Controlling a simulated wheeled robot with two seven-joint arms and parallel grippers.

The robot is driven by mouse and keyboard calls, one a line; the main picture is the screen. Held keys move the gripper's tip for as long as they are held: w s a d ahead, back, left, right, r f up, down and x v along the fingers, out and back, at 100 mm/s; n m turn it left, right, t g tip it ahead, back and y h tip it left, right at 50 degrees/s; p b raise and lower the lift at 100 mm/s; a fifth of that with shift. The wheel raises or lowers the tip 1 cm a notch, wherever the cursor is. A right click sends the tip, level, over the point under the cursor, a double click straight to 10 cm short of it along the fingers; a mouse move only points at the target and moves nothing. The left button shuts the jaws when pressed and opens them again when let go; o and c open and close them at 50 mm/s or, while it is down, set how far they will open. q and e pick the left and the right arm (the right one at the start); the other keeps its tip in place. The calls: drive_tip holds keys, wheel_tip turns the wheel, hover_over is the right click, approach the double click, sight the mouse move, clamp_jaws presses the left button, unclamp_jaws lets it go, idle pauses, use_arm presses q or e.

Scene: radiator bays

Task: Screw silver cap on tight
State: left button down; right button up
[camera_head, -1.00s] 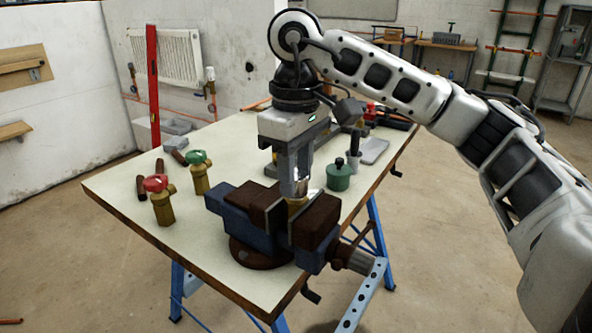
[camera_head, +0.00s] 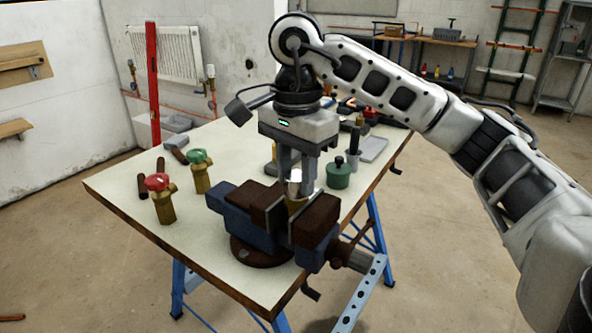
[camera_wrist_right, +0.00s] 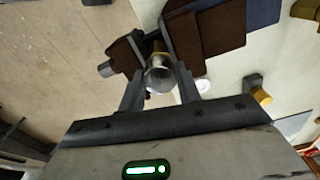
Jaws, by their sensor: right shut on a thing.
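The silver cap (camera_head: 295,179) sits on top of a brass body (camera_head: 297,204) clamped upright between the jaws of the blue and brown vise (camera_head: 245,207). My right gripper (camera_head: 296,182) points down from above and is shut on the cap. In the right wrist view the shiny round cap (camera_wrist_right: 158,78) lies between the two fingers (camera_wrist_right: 158,82), with the brass part (camera_wrist_right: 160,47) and the brown vise jaws behind it. I cannot tell how far the cap is threaded on. My left gripper is not in view.
The vise stands at the front edge of the workbench (camera_head: 130,195). A red-handled valve (camera_head: 162,200) and a green-handled valve (camera_head: 200,172) stand left of it. A green lidded pot (camera_head: 338,174) stands close to the right of the gripper. Several tools lie behind.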

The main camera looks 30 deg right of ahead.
drive_tip(key=m, duration=0.5)
drive_tip(key=shift+m+p, duration=0.3)
drive_tip(key=shift+p, duration=0.1)
drive_tip(key=m, duration=0.4)
drive_tip(key=shift+f+m+p, duration=0.1)
drive_tip(key=shift+m+p, duration=0.2)
drive_tip(key=shift+m, duration=0.1)
drive_tip(key=o, duration=0.8)
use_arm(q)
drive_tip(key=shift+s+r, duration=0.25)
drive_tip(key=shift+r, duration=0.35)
use_arm(e)
drive_tip(key=shift+o, duration=0.8)
